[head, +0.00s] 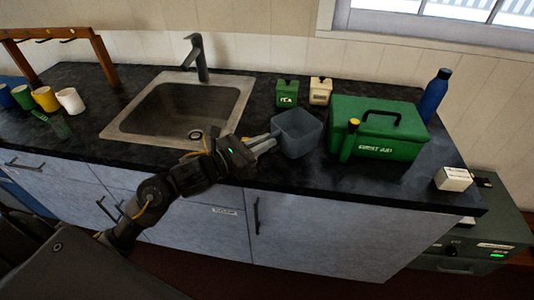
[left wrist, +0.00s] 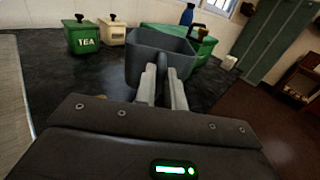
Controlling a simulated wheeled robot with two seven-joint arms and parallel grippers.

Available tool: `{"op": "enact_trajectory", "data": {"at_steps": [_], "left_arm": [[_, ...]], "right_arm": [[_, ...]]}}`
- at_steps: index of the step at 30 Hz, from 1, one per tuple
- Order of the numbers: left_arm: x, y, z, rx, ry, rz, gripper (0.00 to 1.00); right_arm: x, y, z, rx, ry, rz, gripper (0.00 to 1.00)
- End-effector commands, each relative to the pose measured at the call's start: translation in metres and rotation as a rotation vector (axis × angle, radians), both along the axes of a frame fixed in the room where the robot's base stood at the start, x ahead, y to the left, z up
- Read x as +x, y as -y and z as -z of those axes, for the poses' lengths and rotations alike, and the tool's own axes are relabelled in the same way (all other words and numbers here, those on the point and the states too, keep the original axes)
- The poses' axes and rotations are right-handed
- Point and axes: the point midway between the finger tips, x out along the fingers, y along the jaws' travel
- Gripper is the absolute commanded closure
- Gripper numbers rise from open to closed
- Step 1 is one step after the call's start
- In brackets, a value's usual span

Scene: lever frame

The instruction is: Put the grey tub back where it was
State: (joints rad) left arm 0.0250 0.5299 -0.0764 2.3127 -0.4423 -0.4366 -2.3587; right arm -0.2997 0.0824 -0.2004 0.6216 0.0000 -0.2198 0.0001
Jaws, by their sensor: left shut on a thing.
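The grey tub (head: 298,136) is an open, square-topped tub at the front of the dark counter, between the sink and the green box. It also shows in the left wrist view (left wrist: 150,45), straight ahead of the fingers. In the left wrist view the two fingers (left wrist: 163,85) meet the tub's near side. I cannot tell whether the tub's base touches the counter. My right gripper is not in view.
A green box (head: 385,150) with a dark handle and a green flashlight (head: 350,140) stand right of the tub. A green tea tin (head: 287,93) and a cream tin (head: 320,91) stand behind it. The sink (head: 175,110) is left. A blue bottle (head: 433,97) stands far right.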

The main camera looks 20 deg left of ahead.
Motion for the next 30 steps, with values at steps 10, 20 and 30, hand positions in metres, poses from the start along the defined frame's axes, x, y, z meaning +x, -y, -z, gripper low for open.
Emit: {"op": "enact_trajectory", "data": {"at_steps": [10,20,30], "left_arm": [[0.006,0.006,0.019,-0.004,-0.005,-0.001,1.0],[0.006,0.005,0.04,-0.001,0.003,-0.001,1.0],[0.006,0.005,0.043,0.0,0.001,0.0,0.78]], "right_arm": [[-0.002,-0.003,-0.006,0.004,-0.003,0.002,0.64],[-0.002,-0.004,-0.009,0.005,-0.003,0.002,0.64],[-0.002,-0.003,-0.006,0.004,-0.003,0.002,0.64]]}}
